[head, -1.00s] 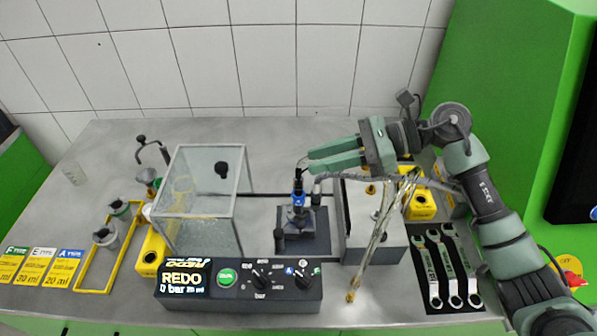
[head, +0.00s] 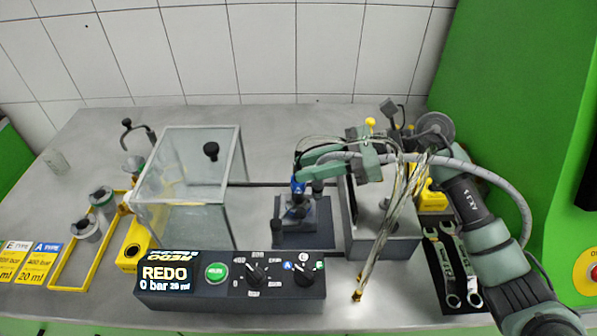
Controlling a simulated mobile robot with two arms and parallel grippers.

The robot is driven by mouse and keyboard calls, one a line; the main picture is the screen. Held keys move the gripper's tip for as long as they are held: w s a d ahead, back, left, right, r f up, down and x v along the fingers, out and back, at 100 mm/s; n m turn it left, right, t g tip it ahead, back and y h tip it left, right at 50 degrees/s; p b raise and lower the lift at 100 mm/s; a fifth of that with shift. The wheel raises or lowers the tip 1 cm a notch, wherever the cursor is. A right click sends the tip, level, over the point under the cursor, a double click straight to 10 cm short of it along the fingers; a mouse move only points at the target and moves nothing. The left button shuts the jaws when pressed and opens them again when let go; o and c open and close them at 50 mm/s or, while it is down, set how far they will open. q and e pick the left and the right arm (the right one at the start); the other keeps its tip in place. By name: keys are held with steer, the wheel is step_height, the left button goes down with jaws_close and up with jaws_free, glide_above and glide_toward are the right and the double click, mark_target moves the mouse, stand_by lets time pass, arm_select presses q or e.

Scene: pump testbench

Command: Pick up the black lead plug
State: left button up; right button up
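My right gripper (head: 299,168) reaches in from the right, with its green fingertips just above the blue top (head: 298,187) of the small pump unit on its dark base plate (head: 290,237). The fingers overlap in this view, so their opening is unclear. I cannot make out the black lead plug; the fingers cover the spot over the blue top. Thin leads (head: 335,140) loop over the gripper. My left gripper is out of view.
A clear glass box (head: 190,190) stands left of the pump. A control panel (head: 235,280) lies in front. A grey box (head: 385,240) and hanging yellowish hoses (head: 378,255) are to the right, with wrenches (head: 445,260) beyond. Yellow-framed cups stand left.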

mark_target(301, 167)
steer(key=p+x, duration=0.1)
steer(key=x, duration=0.2)
steer(key=p+x, duration=0.1)
steer(key=shift+a+r+p, duration=0.15)
steer(key=shift+a+p, duration=0.2)
steer(key=shift+a, duration=0.05)
steer(key=shift+a+f, duration=0.25)
steer(key=shift+a, duration=0.1)
steer(key=shift+d, duration=0.1)
jaws_close()
stand_by(0.6)
